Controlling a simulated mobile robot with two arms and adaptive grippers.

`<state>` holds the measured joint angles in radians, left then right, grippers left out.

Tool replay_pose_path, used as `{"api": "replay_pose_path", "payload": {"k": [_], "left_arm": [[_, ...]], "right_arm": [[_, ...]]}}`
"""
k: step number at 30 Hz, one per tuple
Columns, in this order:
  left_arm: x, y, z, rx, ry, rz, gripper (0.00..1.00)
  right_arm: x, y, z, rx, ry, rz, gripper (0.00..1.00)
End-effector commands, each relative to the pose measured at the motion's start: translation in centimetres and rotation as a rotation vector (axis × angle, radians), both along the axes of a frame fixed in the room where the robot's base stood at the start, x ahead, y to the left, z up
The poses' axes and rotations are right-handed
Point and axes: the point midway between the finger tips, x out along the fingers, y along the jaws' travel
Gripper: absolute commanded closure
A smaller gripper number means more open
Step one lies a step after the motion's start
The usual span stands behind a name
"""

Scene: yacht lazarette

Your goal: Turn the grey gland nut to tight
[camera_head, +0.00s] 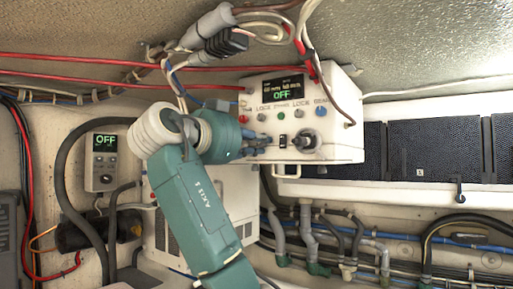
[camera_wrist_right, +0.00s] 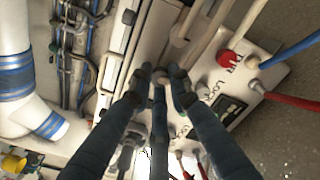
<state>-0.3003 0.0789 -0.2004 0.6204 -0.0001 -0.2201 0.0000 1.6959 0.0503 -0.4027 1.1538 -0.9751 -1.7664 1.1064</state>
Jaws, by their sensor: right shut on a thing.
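The grey gland nut (camera_head: 306,140) appears as a round grey fitting low on the front of a white control box (camera_head: 343,130). My right gripper (camera_head: 284,142) reaches it from the left, its dark fingers pointing right. In the right wrist view the fingers of my right gripper (camera_wrist_right: 161,76) converge at their tips, shut on a small pale grey piece that looks like the nut. The fingers hide most of it, so its turn angle cannot be read. My left gripper is not in view.
The box has a display (camera_head: 282,91) reading OFF, coloured buttons and a red cable (camera_head: 313,55) above. Cables hang close over my arm. A small wall unit (camera_head: 104,160) also reads OFF. Dark panels (camera_head: 447,150) lie right; pipes and hoses (camera_head: 370,250) run below.

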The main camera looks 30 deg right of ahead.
Motion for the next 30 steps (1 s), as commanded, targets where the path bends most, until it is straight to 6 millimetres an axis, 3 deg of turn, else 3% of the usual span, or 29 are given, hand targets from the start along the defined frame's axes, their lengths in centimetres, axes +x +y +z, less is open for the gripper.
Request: {"api": "replay_pose_path", "payload": {"k": [18,30], "left_arm": [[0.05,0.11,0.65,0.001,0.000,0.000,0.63],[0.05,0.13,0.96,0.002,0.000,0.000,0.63]], "right_arm": [[-0.17,0.02,0.37,0.197,-0.500,0.002,1.00],[-0.18,-0.03,0.21,0.258,-0.646,0.000,1.00]]}}
